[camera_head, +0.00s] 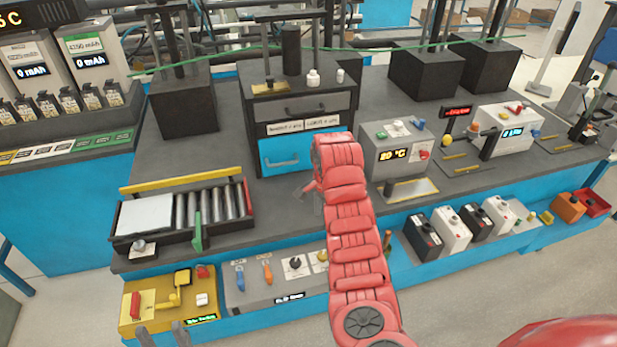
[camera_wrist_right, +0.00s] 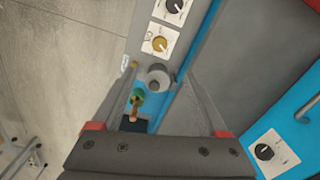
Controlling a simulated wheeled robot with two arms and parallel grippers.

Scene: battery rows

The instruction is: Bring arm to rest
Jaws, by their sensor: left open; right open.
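My right arm (camera_head: 353,235) is red and reaches up from the bottom of the head view over the bench front. Its gripper is mostly hidden behind the arm there. In the right wrist view the right gripper (camera_wrist_right: 162,80) has its two grey fingers apart with nothing held between them. A round grey knob (camera_wrist_right: 158,77) shows between the fingertips; I cannot tell whether they touch it. My left gripper (camera_head: 163,337) shows only its two grey fingertips at the bottom left edge of the head view, apart and empty, in front of the yellow panel.
The bench (camera_head: 350,88) carries a roller tray (camera_head: 250,210), a drawer cabinet (camera_head: 345,98) and a grey temperature box (camera_head: 375,157). Black and white battery blocks (camera_head: 452,228) line the front right. A yellow panel (camera_head: 145,290) is near the left fingertips.

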